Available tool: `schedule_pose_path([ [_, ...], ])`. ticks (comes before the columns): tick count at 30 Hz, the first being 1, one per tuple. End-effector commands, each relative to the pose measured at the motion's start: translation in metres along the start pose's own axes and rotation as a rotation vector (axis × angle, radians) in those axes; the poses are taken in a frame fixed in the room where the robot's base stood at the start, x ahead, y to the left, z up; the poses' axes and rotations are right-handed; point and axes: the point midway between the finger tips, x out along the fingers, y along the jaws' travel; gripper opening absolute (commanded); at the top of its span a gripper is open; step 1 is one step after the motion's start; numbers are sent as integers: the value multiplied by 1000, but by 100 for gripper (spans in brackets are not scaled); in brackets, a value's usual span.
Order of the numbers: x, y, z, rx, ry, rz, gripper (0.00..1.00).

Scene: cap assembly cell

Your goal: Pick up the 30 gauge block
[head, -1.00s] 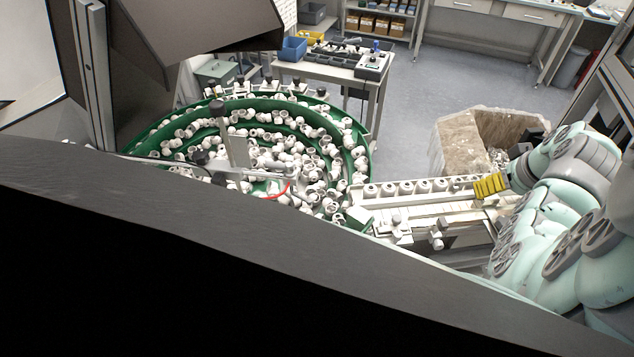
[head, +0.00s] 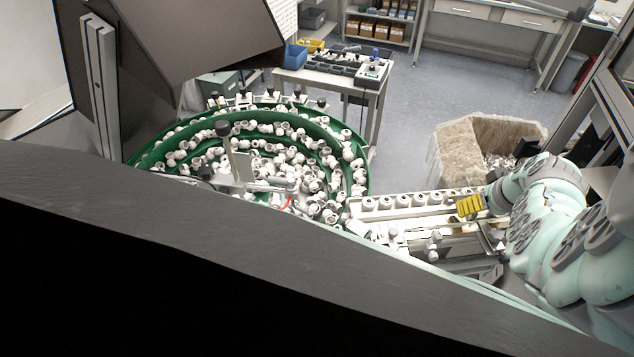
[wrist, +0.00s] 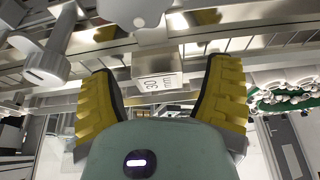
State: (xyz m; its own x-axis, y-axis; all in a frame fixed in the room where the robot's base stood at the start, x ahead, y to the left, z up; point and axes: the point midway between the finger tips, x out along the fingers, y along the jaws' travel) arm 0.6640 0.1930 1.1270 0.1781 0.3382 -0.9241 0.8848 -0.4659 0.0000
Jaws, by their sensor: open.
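The 30 gauge block (wrist: 157,83) is a small pale metal block with "30 mm" marked on its face, which reads upside down in the wrist view. It sits on the metal rail assembly, between and beyond the yellow fingertips. My gripper (wrist: 160,95) is open, with one ribbed yellow finger on each side of the block and visible space on both sides. In the head view my gripper (head: 469,207) is at the right end of the feed track. The block cannot be made out there.
The feed track (head: 400,212) carries a row of white caps beside my gripper. A green bowl feeder (head: 365,160) full of white caps stands to the left. A lined waste bin (head: 455,155) stands behind. Metal fixtures (wrist: 48,62) crowd the rail in the wrist view.

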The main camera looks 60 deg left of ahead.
Motion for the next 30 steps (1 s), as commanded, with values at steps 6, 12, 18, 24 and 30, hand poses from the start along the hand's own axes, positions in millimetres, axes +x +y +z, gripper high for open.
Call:
schedule_pose_path([
  [6, 1, 0, 1, 2, -1, 0, 78],
  [12, 1, 0, 0, 2, 0, 1, 74],
  [18, 1, 0, 0, 1, 0, 1, 53],
  [24, 1, 0, 0, 1, 0, 1, 32],
  [30, 1, 0, 0, 1, 0, 1, 12],
])
